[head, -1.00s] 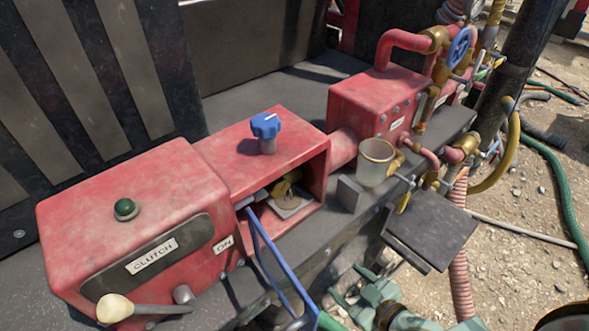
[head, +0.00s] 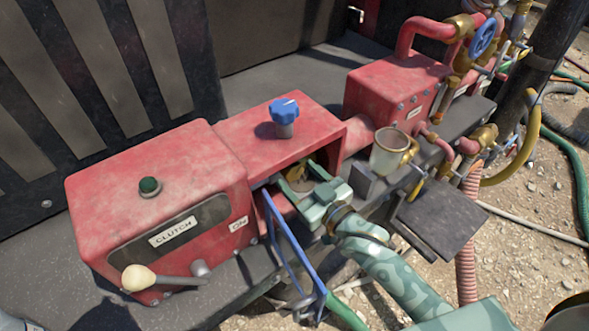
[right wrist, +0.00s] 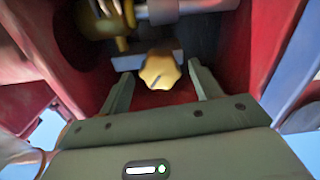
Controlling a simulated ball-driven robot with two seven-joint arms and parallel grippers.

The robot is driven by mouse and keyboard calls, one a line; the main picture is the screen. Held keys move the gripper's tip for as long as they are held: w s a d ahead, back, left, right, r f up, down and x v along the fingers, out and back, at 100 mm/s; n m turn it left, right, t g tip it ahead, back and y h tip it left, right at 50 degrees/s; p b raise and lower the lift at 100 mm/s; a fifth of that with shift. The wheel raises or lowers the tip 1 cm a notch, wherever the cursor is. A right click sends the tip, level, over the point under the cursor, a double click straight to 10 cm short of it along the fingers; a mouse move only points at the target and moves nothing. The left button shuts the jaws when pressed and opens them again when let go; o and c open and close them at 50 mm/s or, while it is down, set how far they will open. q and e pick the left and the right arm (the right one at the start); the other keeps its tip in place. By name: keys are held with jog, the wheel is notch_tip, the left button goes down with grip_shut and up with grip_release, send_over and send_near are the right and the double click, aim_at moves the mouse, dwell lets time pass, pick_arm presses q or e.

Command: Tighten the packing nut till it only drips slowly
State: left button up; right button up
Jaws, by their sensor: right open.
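A yellow brass, lobed nut (right wrist: 160,70), which looks like the packing nut, sits inside the red housing (head: 235,135) in the right wrist view. Brass also shows in the housing's opening in the head view (head: 298,180), partly covered by my gripper. My right gripper (right wrist: 160,88) is open, with its fingertips on either side of the nut and no clear contact. In the head view the teal right gripper (head: 312,190) reaches into the opening from the right. I cannot make out any dripping. My left gripper is not in view.
A blue-framed flap (head: 288,250) hangs open beside the opening. A blue knob (head: 284,115) stands on the housing top. A cup (head: 389,152) and a dark plate (head: 440,222) are to the right. The clutch box (head: 150,185) with its lever is at left.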

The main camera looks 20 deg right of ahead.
jog(key=shift+x, duration=1.2)
jog(key=c, duration=1)
jog(key=m+p, duration=0.3)
jog(key=shift+r+p, duration=0.1)
jog(key=shift+p, duration=0.25)
jog(key=shift+m+p, duration=1.25)
jog(key=shift+m, duration=0.85)
